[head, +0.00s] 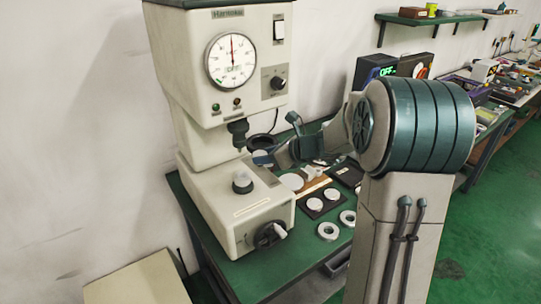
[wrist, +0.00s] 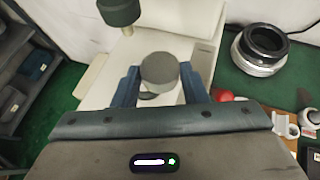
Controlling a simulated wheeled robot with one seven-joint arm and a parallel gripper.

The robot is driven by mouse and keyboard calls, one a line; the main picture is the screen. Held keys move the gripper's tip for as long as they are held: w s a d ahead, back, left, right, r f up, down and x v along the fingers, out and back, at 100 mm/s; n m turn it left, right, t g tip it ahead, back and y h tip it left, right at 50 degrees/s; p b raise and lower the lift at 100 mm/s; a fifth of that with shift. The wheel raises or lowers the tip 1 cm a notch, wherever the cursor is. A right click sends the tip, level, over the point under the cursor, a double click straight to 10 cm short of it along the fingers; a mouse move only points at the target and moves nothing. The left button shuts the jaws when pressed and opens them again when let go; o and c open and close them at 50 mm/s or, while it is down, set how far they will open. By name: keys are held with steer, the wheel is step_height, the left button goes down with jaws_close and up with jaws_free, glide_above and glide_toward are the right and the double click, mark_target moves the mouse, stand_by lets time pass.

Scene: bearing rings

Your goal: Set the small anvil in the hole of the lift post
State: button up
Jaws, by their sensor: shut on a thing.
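My gripper (head: 262,159) is at the machine's front, above and to the right of the lift post (head: 242,185). The post is a short pale cylinder with a dark band, standing on the machine's base. In the wrist view my blue fingers are shut on the small anvil (wrist: 160,70), a grey round piece with a flat top, held upright between them. In the head view I cannot make out the anvil at the fingertips. The hole in the post cannot be made out. A dark rounded patch shows just under the anvil in the wrist view; I cannot tell what it is.
The cream press (head: 188,75) has a dial and a dark spindle (head: 238,132) above the post, close to my gripper. A stack of rings (wrist: 262,48) stands right of the machine.

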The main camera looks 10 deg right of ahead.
steer(key=b, duration=0.2)
glide_above(248, 179)
steer(key=a, duration=0.1)
steer(key=shift+s+a, duration=0.2)
stand_by(1.6)
stand_by(0.5)
steer(key=shift+w+d+r+p, duration=0.1)
steer(key=shift+d+r+p, duration=0.1)
steer(key=shift+p, duration=0.15)
steer(key=shift+w+d+f, duration=0.1)
steer(key=shift+w+d, duration=0.15)
steer(key=shift+d, duration=0.35)
steer(key=shift+f, duration=0.15)
steer(key=shift+f+b, duration=0.4)
steer(key=shift+f, duration=0.05)
steer(key=shift+f+b, duration=1.85)
steer(key=shift+f, duration=0.25)
steer(key=o, duration=1.3)
steer(key=shift+c, duration=0.2)
